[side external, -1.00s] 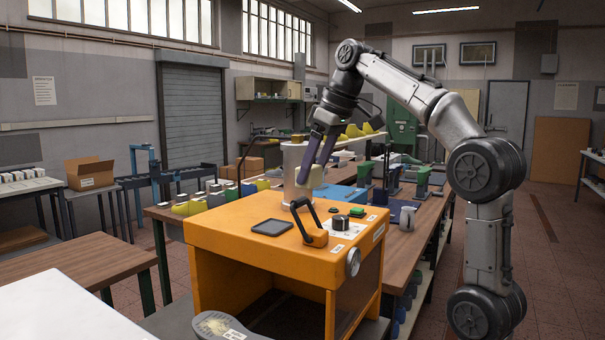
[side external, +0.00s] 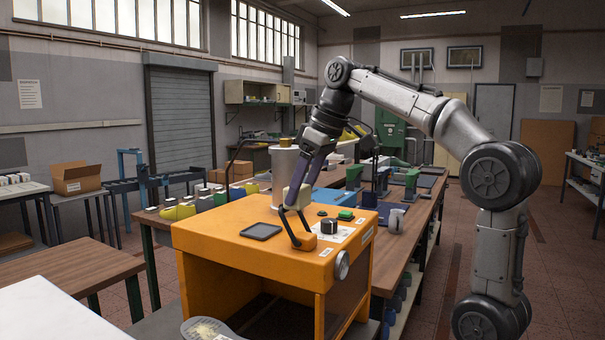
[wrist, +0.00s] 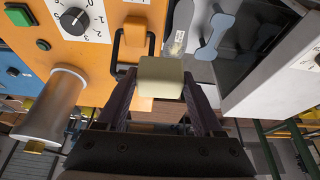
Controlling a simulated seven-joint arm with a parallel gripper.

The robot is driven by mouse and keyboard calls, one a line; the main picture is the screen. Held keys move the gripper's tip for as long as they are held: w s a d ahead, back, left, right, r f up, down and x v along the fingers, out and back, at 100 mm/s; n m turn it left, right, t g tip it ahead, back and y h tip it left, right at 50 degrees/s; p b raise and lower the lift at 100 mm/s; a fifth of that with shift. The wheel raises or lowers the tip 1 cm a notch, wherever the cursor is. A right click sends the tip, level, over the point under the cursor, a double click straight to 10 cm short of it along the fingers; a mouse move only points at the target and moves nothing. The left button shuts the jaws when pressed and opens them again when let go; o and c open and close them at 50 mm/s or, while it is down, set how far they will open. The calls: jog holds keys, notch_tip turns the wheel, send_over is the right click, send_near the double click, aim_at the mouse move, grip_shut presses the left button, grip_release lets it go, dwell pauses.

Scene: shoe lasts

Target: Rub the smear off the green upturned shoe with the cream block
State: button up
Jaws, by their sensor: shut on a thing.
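My gripper (side external: 298,192) is shut on the cream block (wrist: 160,74). In the side view it is just above the orange machine's top, close to the black handle; contact with the handle cannot be told. An upturned shoe sole (side external: 207,330), greyish with a pale yellowish patch, shows at the bottom edge of the side view, cut off by the frame. The wrist view shows part of a sole (wrist: 179,38) beyond the block. The block is apart from it. I cannot clearly tell a green shoe or the smear.
The orange machine (side external: 215,243) carries a black handle (side external: 299,230), a dark pad (side external: 261,231), a black knob (side external: 328,226) and a green button (side external: 346,215). A metal cylinder (side external: 285,165) stands behind. A blue-grey dumbbell-shaped part (wrist: 215,38) is beside the sole in the wrist view.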

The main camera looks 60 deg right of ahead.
jog(key=s+a+f, duration=0.4)
jog(key=a+f, duration=0.3)
jog(key=f, duration=0.3)
send_over(218, 337)
jog(key=s, duration=0.1)
notch_tip(218, 337, down, 14)
jog(key=shift+f, duration=3.3)
jog(key=shift+w+f, duration=0.4)
jog(key=shift+f, duration=0.2)
jog(key=shift+c, duration=0.6)
jog(key=shift+w+f, duration=0.15)
jog(key=shift+w, duration=3.6)
jog(key=shift+s, duration=4.35)
notch_tip(218, 337, up, 8)
jog(key=shift+w+r, duration=0.15)
jog(key=shift+r, duration=0.05)
